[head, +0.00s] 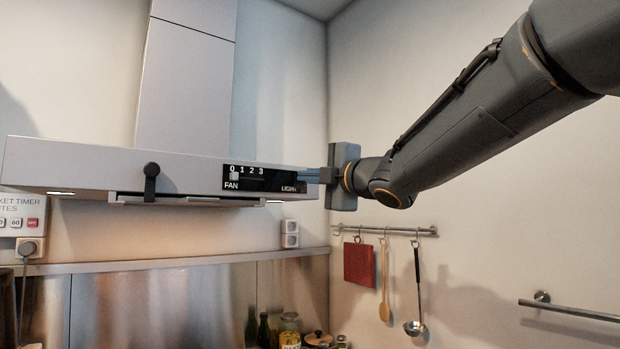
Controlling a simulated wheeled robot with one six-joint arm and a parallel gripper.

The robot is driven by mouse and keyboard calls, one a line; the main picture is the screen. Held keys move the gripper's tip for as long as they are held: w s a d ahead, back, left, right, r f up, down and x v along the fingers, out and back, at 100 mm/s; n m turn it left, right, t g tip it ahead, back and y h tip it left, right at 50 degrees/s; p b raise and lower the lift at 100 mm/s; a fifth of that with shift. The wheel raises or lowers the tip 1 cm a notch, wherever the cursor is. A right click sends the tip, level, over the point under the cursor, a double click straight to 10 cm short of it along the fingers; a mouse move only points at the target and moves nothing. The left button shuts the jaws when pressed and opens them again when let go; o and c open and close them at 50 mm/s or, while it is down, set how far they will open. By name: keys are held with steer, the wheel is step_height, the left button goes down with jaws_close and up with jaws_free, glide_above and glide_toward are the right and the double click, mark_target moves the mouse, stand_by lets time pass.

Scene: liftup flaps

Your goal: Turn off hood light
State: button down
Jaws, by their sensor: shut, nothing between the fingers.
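The range hood (110,165) hangs on the back wall at the left of the head view. Its black control panel (262,180) carries a FAN scale marked 0 1 2 3, with a light slider knob (234,176) near the 0. The LIGHT label (289,188) is at the panel's right end and is partly covered. Lit lamps (60,193) show under the hood. My gripper (302,175) is shut and empty, its fingertips at the panel's right end, just above the LIGHT label. The light switch is hidden behind the fingers, and I cannot tell whether they touch it.
A black handle (151,182) sticks out from the hood's front. Bottles and jars (270,330) stand below.

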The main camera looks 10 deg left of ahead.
steer(key=shift+r, duration=0.1)
steer(key=r+b+v, duration=0.1)
steer(key=r+v, duration=0.2)
steer(key=v, duration=1)
steer(key=shift+s+d+b, duration=0.35)
steer(key=shift+s+b, duration=0.05)
